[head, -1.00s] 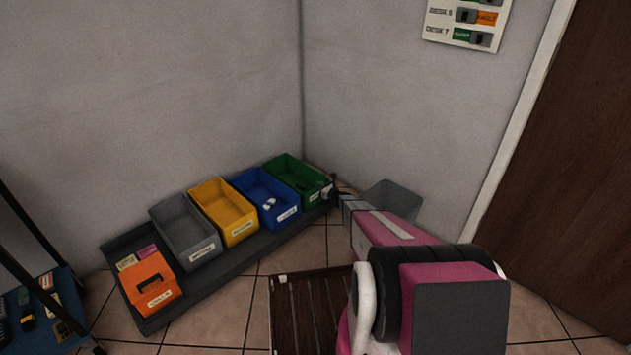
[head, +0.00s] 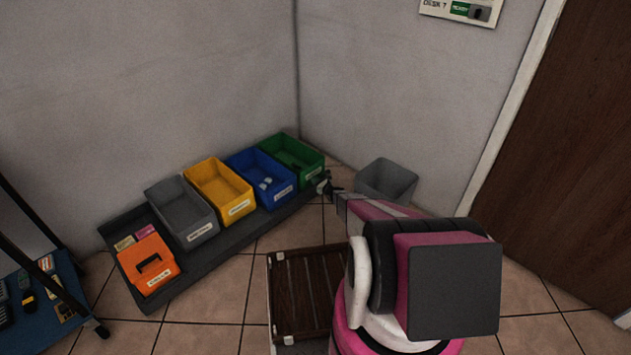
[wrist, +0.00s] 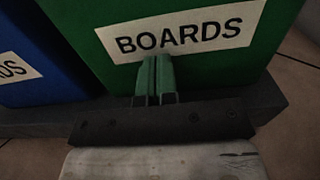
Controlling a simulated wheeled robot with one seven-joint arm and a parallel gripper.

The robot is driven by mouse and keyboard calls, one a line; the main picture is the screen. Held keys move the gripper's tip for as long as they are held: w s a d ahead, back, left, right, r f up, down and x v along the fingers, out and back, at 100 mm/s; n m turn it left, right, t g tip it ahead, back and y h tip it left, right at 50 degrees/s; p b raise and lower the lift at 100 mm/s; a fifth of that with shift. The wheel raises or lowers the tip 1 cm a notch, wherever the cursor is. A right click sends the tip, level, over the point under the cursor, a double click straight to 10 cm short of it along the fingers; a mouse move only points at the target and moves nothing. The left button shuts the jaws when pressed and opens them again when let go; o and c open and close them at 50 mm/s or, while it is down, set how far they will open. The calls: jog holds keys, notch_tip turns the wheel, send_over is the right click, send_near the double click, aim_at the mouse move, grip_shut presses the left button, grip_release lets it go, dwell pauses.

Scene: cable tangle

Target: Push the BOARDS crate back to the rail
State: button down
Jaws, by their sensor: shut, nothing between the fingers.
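The green BOARDS crate (head: 290,152) stands at the far right end of a row of crates on a dark low shelf (head: 235,248). In the wrist view its green front (wrist: 215,72) with the white BOARDS label fills the upper middle. My gripper (head: 322,182) is shut and empty, low in front of the crate's right front corner. In the wrist view my gripper (wrist: 154,62) has its fingertips at the label's lower edge; they look at or very near the front, but I cannot tell if they touch. The rail behind the crate cannot be made out.
The blue crate (head: 258,180) stands just left of the BOARDS crate, then a yellow (head: 218,188) and a grey one (head: 180,210). An orange box (head: 148,268) is at the near end. A grey bin (head: 388,180) stands right of my gripper. A brown slatted case (head: 305,290) lies on the floor.

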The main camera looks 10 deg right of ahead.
jog(key=x, duration=0.9)
